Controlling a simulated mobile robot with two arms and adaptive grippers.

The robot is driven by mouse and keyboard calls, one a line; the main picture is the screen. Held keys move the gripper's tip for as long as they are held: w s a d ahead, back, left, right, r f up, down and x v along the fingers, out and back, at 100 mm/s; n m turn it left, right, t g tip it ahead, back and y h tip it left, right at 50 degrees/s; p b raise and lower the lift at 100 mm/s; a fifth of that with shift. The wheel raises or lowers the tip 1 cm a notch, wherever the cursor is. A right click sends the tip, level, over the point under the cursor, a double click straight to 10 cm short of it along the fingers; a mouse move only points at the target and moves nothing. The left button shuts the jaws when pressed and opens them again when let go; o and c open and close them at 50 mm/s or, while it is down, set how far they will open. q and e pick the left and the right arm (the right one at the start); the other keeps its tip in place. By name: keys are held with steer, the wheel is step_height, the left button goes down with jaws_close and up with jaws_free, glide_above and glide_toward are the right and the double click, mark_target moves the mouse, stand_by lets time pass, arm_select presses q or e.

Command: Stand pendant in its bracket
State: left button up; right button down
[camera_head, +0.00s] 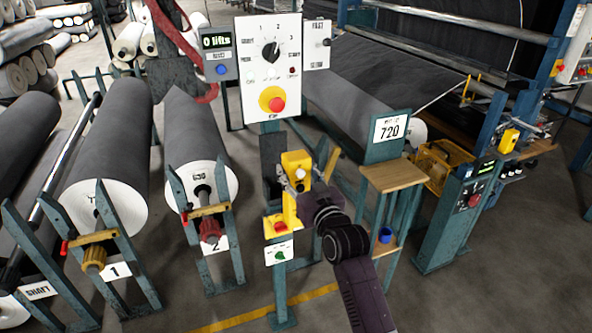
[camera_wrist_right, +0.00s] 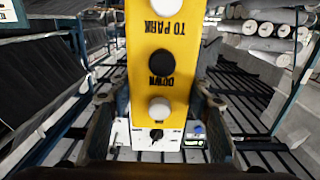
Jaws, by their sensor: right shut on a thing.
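The yellow pendant (camera_head: 295,160) is in front of the post below the control panel, roughly upright. My right gripper (camera_head: 299,183) is shut on it, with one finger on each side in the right wrist view. There the pendant (camera_wrist_right: 160,72) shows black and white buttons and upside-down lettering, "DOWN" and "TO PARK". A dark plate-like part, likely the bracket (camera_head: 268,150), shows behind and left of the pendant. I cannot tell whether the pendant touches the bracket. My left gripper is not in view.
The white control panel (camera_head: 271,65) stands above the pendant. A small wooden-topped stand (camera_head: 394,177) with a blue cup (camera_head: 385,235) is close on the right. Large grey rolls (camera_head: 195,140) on stands fill the left. Open floor shows at the lower right.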

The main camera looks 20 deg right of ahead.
steer(key=shift+a+r, duration=0.1)
steer(key=shift+r, duration=0.15)
steer(key=shift+w, duration=0.7)
arm_select(q)
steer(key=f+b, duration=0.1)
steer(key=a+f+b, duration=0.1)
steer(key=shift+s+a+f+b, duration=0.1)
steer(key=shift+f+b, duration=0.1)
steer(key=shift+b, duration=0.1)
arm_select(e)
steer(key=w, duration=0.7)
steer(key=shift+a, duration=0.15)
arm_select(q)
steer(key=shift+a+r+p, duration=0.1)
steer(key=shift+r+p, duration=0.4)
arm_select(e)
steer(key=shift+r, duration=0.1)
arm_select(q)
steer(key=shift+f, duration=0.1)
arm_select(e)
steer(key=shift+w, duration=0.1)
arm_select(q)
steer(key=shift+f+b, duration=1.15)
steer(key=shift+b, duration=0.15)
arm_select(e)
steer(key=shift+w, duration=2.15)
